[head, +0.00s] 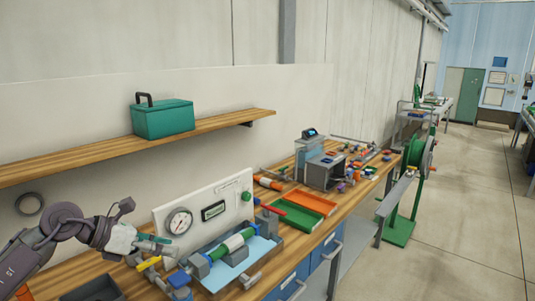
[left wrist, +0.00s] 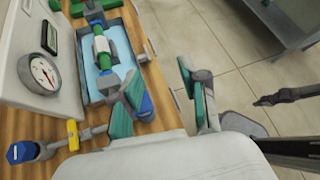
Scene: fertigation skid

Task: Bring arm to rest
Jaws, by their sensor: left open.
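My left gripper (head: 158,246) is at the lower left in the head view, its arm coming in from the left over the near end of the bench. In the left wrist view its two teal-padded fingers (left wrist: 165,98) stand apart with nothing between them. The gripper is beside the gauge panel and the pipe rig, with a visible gap to the green pipe section (left wrist: 104,48). My right gripper does not show in the head view.
The wooden bench (head: 345,208) carries a white panel with a round gauge (head: 178,221), a yellow-handled valve (head: 148,263), a blue tray (head: 262,248) and red and green trays (head: 310,201). A shelf (head: 70,163) with a green toolbox (head: 163,119) is above. Open floor (head: 470,220) lies right.

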